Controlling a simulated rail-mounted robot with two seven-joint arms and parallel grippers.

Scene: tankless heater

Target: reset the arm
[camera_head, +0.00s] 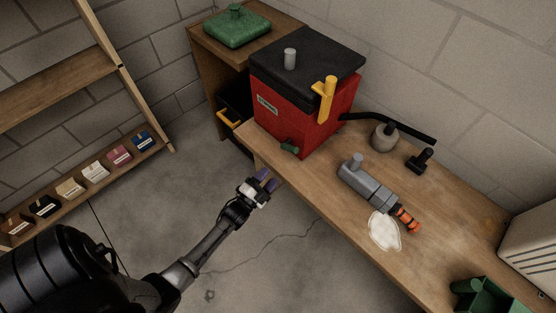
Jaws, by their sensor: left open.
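My left arm comes in from the lower left. Its left gripper (266,181) is open and empty, with purple-tipped fingers, over the floor just off the front edge of the wooden bench (300,188). A red box-shaped unit (310,122) with a black lid and a yellow handle (326,98) stands on the bench beyond the gripper. The gripper appears apart from the bench and the unit. My right gripper is not in view.
On the bench are a grey cylindrical tool (368,186) with an orange end, a white patch (384,231), a grey round pot (384,137) and a green container (486,297). A shelf (60,92) with several small boxes stands left. The floor (262,240) is clear.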

